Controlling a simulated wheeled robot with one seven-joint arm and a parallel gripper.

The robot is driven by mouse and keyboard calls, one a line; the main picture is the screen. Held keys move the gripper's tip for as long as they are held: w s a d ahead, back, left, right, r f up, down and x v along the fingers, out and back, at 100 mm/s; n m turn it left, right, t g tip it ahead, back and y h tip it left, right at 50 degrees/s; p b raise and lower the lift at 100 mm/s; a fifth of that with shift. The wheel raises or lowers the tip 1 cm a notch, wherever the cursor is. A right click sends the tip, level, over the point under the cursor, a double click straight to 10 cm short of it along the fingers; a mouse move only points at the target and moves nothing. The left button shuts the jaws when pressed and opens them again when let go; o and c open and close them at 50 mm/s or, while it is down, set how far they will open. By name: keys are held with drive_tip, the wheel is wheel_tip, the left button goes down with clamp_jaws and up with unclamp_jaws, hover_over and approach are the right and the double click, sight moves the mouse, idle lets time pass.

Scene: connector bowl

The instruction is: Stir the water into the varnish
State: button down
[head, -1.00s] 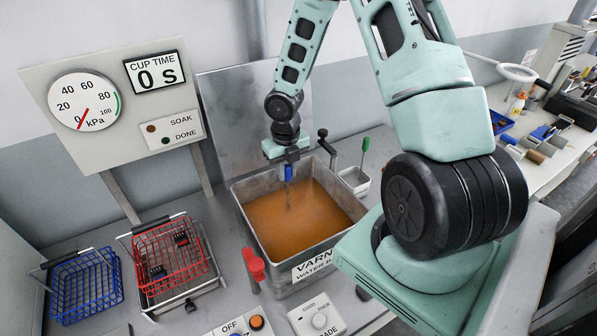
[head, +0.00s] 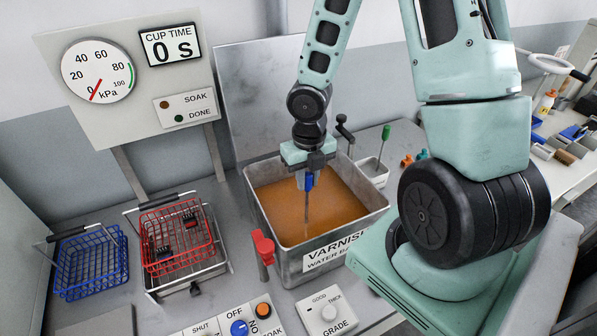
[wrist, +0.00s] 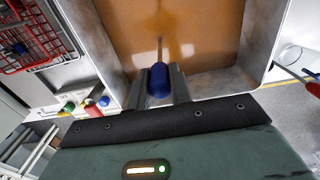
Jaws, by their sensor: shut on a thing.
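The varnish tank (head: 383,219) is a grey metal box labelled "VARNISH WATER B..." and holds orange-brown varnish (head: 335,207). My gripper (head: 308,174) is over the tank, shut on a blue-handled stirrer (head: 309,182). The stirrer's thin shaft points down into the varnish, and its lower end is hidden there. In the wrist view the blue handle (wrist: 159,80) sits between my fingers, with the shaft running toward the varnish (wrist: 190,35). No separate water shows.
A red basket (head: 178,240) and a blue basket (head: 90,262) stand left of the tank. A red-handled valve (head: 263,248) is at its front left corner. A small cup with a green-handled tool (head: 385,133) stands behind right. The gauge panel (head: 130,90) reads CUP TIME 0 S.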

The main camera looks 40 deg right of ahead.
drive_tip(key=w+d+p, duration=0.1)
drive_tip(key=d+p, duration=0.5)
drive_tip(key=d, duration=0.3)
drive_tip(key=shift+w, duration=0.15)
drive_tip(key=shift+d, duration=0.1)
